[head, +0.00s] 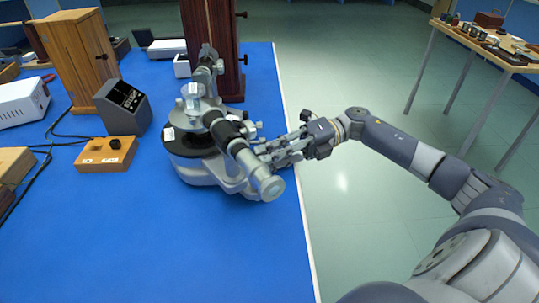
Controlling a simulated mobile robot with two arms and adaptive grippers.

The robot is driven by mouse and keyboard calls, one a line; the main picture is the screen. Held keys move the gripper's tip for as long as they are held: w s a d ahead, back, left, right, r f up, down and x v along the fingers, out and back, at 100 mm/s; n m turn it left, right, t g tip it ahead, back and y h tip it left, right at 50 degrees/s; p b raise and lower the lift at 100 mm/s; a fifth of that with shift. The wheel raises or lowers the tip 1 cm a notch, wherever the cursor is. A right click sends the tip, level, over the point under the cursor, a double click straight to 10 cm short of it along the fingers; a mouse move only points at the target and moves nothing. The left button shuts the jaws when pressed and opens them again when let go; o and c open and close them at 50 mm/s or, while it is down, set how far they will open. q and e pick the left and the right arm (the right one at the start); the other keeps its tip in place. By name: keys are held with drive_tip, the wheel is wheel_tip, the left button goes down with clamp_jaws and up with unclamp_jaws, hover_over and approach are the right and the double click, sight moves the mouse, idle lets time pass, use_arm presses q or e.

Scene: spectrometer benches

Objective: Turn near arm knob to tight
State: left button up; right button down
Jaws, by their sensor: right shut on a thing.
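A grey and black spectrometer (203,168) stands on the blue bench top near its right edge. Its near telescope arm (247,167) points toward the front right. My right gripper (264,154) reaches in from the right at the side of the near arm. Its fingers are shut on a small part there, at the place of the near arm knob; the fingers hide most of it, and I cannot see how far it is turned. My left gripper is not in view.
A wooden box with a black knob (107,154), a dark meter (122,106) and a white power unit (22,102) stand left. Tall wooden cases (77,58) stand behind. The bench's front (180,255) is clear. Another table (487,50) stands far right.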

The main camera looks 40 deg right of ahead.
idle(0.4)
drive_tip(key=c, duration=1.5)
unclamp_jaws()
drive_tip(key=shift+o, duration=0.2)
drive_tip(key=shift+f, duration=0.1)
drive_tip(key=v, duration=0.8)
drive_tip(key=shift+d, duration=0.1)
